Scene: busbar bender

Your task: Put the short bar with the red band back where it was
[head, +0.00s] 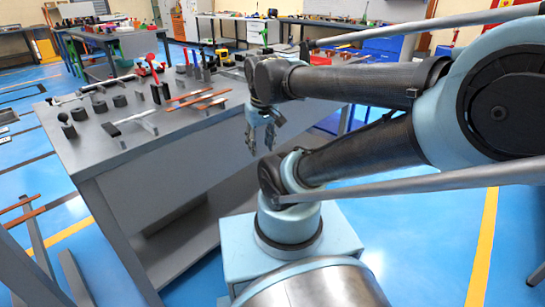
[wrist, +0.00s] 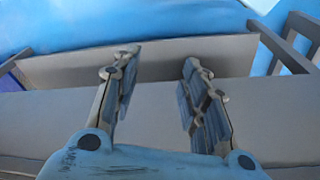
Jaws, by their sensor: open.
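My gripper (head: 261,146) hangs beside the right edge of the grey bench, pointing down, open and empty. In the wrist view my gripper (wrist: 158,68) has its two fingers spread apart with nothing between them, over grey surfaces and blue floor. Two copper-coloured bars (head: 187,102) lie side by side on supports on the grey bench (head: 150,150), left of my gripper and apart from it. A red band cannot be made out on either bar. Which one is the short bar with the red band, I cannot tell.
Dark cylindrical tools (head: 100,103) and a red-handled device (head: 152,66) stand on the bench. More copper-coloured bars (head: 22,217) rest on a low rack at the far left. Blue floor is free to the right of the bench.

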